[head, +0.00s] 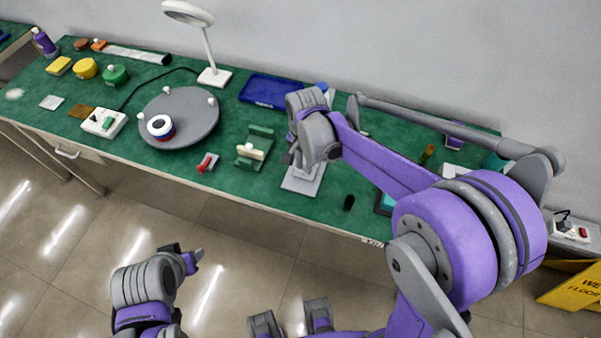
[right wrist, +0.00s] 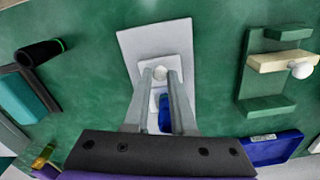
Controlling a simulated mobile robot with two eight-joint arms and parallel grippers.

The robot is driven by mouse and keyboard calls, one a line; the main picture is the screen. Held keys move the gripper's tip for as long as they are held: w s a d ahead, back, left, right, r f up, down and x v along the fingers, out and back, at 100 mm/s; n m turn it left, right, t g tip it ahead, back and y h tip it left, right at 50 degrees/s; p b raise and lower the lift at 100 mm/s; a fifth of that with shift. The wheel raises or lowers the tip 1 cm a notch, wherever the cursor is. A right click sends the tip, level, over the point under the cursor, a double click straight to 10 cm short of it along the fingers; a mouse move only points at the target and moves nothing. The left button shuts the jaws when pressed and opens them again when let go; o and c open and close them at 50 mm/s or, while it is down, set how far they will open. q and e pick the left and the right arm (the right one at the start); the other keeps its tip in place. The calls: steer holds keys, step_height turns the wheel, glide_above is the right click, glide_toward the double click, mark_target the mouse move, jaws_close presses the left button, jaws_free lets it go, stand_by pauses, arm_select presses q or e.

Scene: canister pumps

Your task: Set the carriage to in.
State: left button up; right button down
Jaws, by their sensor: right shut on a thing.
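A light grey plate (head: 301,184) lies on the green bench. It also shows in the right wrist view (right wrist: 136,45), with a pale block (right wrist: 181,67) carrying a round white knob (right wrist: 160,74). My right gripper (right wrist: 160,80) is shut on the white knob, its fingers on either side. In the head view my right gripper (head: 295,158) is over the plate, and my wrist hides the block. I cannot tell for certain which part is the carriage. My left gripper (head: 188,262) is low in front of the bench, away from the plate; its jaws are unclear.
A green stand (head: 260,133) with a cream bar and white knob is left of the plate. A black cylinder (head: 348,202) lies right of the plate.

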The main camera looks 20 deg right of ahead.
steer(key=w+d, duration=0.2)
steer(key=w, duration=0.1)
steer(key=shift+w+d, duration=0.2)
steer(key=shift+w, duration=0.1)
steer(key=c, duration=0.7)
jaws_free()
steer(key=shift+c, duration=0.2)
step_height(320, 180, up, 11)
steer(key=shift+f+p, duration=0.1)
steer(key=shift+p, duration=0.2)
